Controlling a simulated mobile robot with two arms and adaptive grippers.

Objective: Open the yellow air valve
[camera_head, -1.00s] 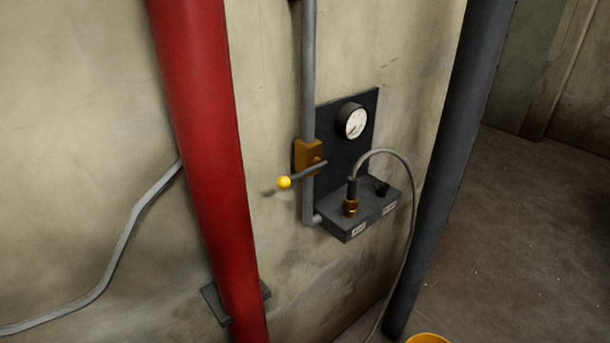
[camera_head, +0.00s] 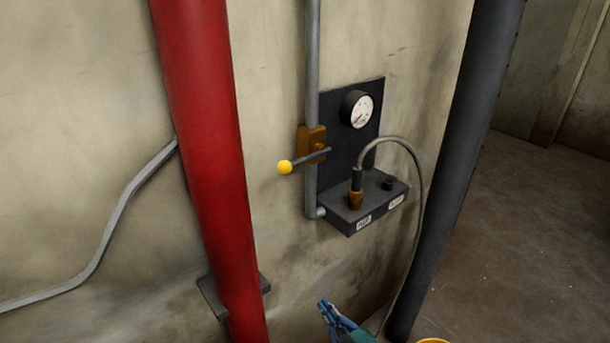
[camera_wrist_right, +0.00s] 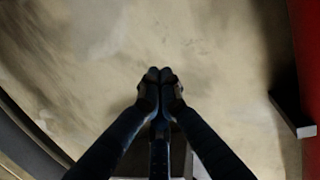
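The yellow air valve has a brass-yellow body (camera_head: 312,145) on the vertical grey pipe. Its dark lever sticks out sideways to the left and ends in a yellow ball knob (camera_head: 285,167). My right gripper (camera_head: 324,304) shows at the bottom of the head view, well below the valve and apart from it. In the right wrist view its dark fingertips (camera_wrist_right: 160,76) meet with nothing visible between them. The valve does not show in the wrist view. My left gripper is in neither view.
A thick red pipe (camera_head: 205,150) stands left of the valve, with a bracket (camera_head: 212,297) low on it. Right of the valve are a gauge (camera_head: 357,110), a dark box (camera_head: 352,213) with a looping hose (camera_head: 420,165), and a dark pillar (camera_head: 465,140). A yellow rim (camera_head: 433,340) shows at the bottom.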

